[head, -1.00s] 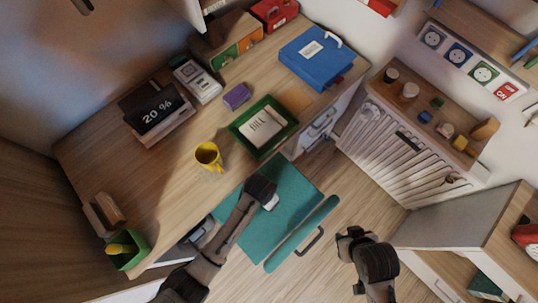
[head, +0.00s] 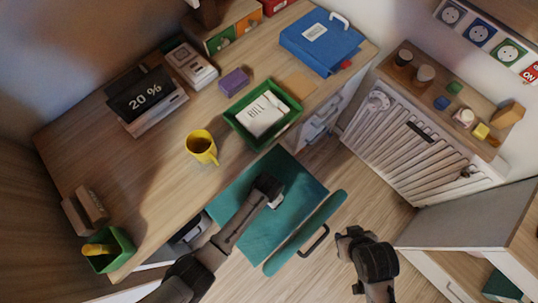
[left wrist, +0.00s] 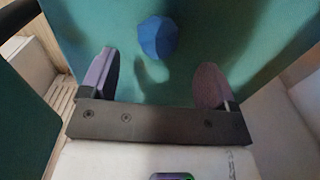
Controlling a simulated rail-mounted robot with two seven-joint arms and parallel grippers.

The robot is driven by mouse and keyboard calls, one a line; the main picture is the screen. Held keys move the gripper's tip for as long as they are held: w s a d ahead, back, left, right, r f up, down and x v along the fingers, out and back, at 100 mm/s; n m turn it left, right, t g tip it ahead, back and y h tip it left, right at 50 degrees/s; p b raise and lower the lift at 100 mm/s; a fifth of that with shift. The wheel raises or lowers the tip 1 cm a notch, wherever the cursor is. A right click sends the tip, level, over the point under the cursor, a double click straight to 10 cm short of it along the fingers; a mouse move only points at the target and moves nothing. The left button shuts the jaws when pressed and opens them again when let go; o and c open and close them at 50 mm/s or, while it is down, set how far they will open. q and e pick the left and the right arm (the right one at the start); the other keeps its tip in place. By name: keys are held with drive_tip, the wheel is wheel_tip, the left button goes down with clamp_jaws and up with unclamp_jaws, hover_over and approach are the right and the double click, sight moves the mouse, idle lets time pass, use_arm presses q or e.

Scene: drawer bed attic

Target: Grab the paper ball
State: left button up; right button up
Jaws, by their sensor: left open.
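A blue, faceted paper ball (left wrist: 158,37) lies on a teal surface in the left wrist view. It is not visible in the head view, where my left arm covers part of that surface. My left gripper (left wrist: 157,64) is open and empty, its two fingers apart with the ball beyond and between the fingertips. In the head view my left gripper (head: 271,194) is over the teal seat-like panel (head: 300,184). My right gripper (head: 348,240) is over the floor to the right; its fingers are too unclear to judge.
A teal bar (head: 305,233) with a dark handle runs along the panel's front side. The wooden desk (head: 150,185) behind holds a yellow mug (head: 201,146), a green tray (head: 236,122) and a blue binder (head: 320,45). A white radiator (head: 410,135) stands right. Floor between is clear.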

use_arm(q)
drive_tip(key=shift+s+f+b, duration=0.15)
drive_tip(key=shift+f+b, duration=1.6)
drive_tip(key=shift+f, duration=0.95)
drive_tip(key=shift+d, duration=0.1)
drive_tip(key=shift+r, duration=0.1)
drive_tip(key=c, duration=1.1)
drive_tip(key=shift+o, duration=0.2)
